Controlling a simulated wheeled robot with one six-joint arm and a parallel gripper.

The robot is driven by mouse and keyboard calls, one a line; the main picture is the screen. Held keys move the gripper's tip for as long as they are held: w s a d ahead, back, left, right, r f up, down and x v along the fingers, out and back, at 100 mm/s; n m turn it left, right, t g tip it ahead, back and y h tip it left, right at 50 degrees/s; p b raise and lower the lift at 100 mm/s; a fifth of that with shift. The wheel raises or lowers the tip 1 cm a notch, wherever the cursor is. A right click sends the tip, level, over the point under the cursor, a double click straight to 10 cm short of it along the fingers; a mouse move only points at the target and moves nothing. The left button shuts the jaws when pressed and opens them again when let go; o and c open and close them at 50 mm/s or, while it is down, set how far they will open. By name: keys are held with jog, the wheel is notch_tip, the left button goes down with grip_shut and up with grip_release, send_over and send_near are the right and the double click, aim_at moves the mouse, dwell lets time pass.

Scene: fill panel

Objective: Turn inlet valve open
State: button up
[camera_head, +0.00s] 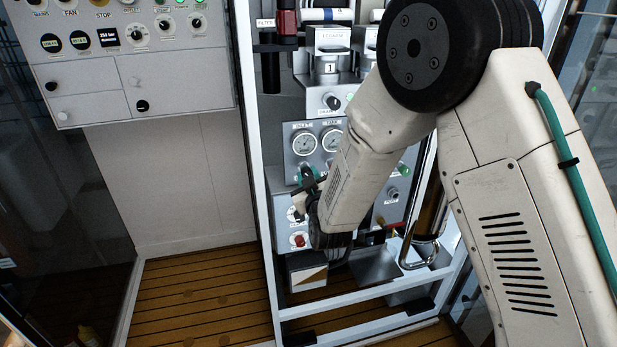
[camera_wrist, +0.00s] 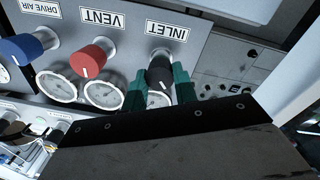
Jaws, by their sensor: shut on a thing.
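The inlet valve is a black knob (camera_wrist: 160,66) under an INLET label (camera_wrist: 166,30), which reads upside down in the wrist view. My gripper (camera_wrist: 160,82) has its two green fingers on either side of this knob and is shut on it. The knob's lower part and the gauge behind it are partly hidden by the fingers. In the head view my gripper (camera_head: 306,184) is at the left side of the grey gauge panel (camera_head: 300,126), and the inlet knob cannot be made out there.
In the wrist view a red VENT knob (camera_wrist: 88,60) and a blue DRIVE AIR knob (camera_wrist: 24,48) stand beside the inlet knob, with gauges (camera_wrist: 56,87) close by. In the head view a white frame post (camera_head: 256,170) stands left of my gripper. The wooden floor (camera_head: 200,295) is clear.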

jog(key=shift+f+n+g+y, duration=0.15)
jog(key=shift+n+y, duration=0.1)
jog(key=shift+n, duration=4.55)
jog(key=shift+f+n+g+y, duration=0.1)
jog(key=shift+n+y, duration=0.1)
jog(key=shift+n, duration=4.6)
jog(key=shift+f+n+g+y, duration=0.15)
jog(key=shift+n+y, duration=0.1)
jog(key=shift+n, duration=4.55)
jog(key=shift+s, duration=0.1)
jog(key=o, duration=1)
jog(key=shift+r, duration=0.1)
jog(key=v, duration=0.7)
jog(key=shift+s+d, duration=0.1)
jog(key=shift+s, duration=0.25)
jog(key=shift+c, duration=0.2)
